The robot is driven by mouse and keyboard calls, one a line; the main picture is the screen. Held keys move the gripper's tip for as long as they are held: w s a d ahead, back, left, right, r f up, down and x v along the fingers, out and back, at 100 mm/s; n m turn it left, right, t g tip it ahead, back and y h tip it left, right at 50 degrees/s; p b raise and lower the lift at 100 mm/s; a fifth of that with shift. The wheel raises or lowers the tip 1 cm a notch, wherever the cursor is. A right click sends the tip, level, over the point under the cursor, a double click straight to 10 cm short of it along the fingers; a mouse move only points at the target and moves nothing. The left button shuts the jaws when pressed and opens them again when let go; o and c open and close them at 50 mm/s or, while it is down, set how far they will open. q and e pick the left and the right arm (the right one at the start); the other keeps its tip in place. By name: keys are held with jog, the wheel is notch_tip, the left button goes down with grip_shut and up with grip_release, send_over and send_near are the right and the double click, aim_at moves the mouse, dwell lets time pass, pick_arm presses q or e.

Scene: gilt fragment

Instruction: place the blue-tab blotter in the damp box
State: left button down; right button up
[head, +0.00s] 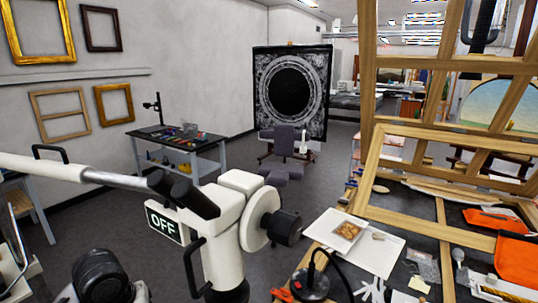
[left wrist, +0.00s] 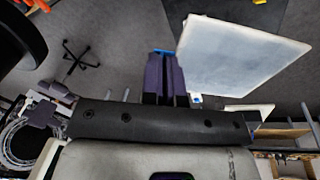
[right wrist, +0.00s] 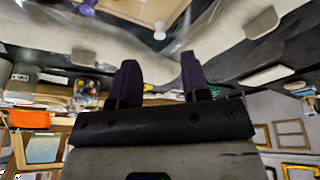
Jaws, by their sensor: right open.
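In the left wrist view a flat white sheet, the blotter (left wrist: 245,55), sticks out to the right of my left gripper (left wrist: 165,60). Blue shows at the fingertips and at the sheet's near corner. The purple fingers are close together on the sheet's left edge, with floor beyond. My right gripper (right wrist: 160,75) is open, with nothing between its two purple fingers. Beyond it is a large pale, partly see-through surface with a white knob (right wrist: 160,34); I cannot tell whether this is the damp box. Neither gripper shows in the head view.
In the head view a white scope (head: 235,215) marked OFF on a boom blocks the lower middle. The right-hand workbench holds a white board (head: 365,260), a glove (head: 373,288), an orange cloth (head: 518,262) and a wooden frame (head: 440,232). The floor (head: 130,230) is open at centre left.

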pick_arm(q)
jog(key=s+d+f+m, duration=0.2)
jog(key=s+d+m, duration=0.15)
jog(key=s, duration=0.35)
jog(key=s+d+f+m, duration=0.2)
jog(key=s+d, duration=0.2)
jog(key=s, duration=0.4)
notch_tip(320, 180, up, 22)
jog(key=p, duration=2.1)
jog(key=shift+w+f+g+h, duration=0.15)
jog(key=shift+w+g+h, duration=0.15)
jog(key=shift+w, duration=0.05)
pick_arm(e)
notch_tip(320, 180, up, 21)
jog(key=shift+r, duration=0.15)
pick_arm(q)
jog(key=shift+d, duration=0.15)
